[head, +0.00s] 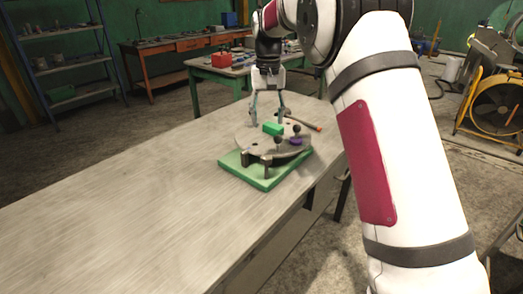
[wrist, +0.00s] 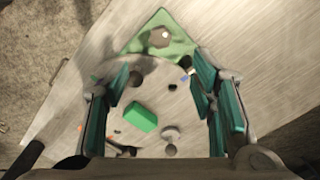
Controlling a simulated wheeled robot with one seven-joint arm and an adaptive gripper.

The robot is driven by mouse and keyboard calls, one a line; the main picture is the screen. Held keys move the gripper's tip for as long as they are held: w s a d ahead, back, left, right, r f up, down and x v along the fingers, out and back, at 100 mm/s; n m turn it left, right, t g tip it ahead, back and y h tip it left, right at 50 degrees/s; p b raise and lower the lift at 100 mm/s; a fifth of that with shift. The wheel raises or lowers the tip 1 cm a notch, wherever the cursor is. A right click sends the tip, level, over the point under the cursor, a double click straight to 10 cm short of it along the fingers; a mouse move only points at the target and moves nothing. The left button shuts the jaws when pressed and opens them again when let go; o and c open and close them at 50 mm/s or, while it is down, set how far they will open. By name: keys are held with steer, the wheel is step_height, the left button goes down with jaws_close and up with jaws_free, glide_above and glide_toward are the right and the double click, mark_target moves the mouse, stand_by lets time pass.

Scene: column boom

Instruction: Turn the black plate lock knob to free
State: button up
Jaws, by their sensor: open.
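A grey round plate (head: 245,139) sits on a green base (head: 250,174) on the workbench. Two black ball knobs stand on the plate's right side, a nearer one (head: 278,140) and a farther one (head: 297,128); I cannot tell which is the plate lock knob. A green block (head: 272,128) lies on the plate and shows in the wrist view (wrist: 140,117). A dark round knob (wrist: 171,150) is below it there. My gripper (head: 268,119) is open and empty, pointing down above the plate's far side, with fingers (wrist: 162,82) spread either side of the plate.
A purple piece (head: 296,141) is on the plate's right side. An orange-tipped rod (head: 305,123) lies behind the plate. The workbench (head: 130,205) is clear to the left and front. Another green table (head: 210,75) with tools stands behind. A yellow fan (head: 495,105) is far right.

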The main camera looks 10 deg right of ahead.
mark_target(267, 157)
step_height(267, 157, down, 14)
steer(key=shift+w+r+p, duration=0.1)
steer(key=shift+p, duration=0.85)
steer(key=c, duration=1.1)
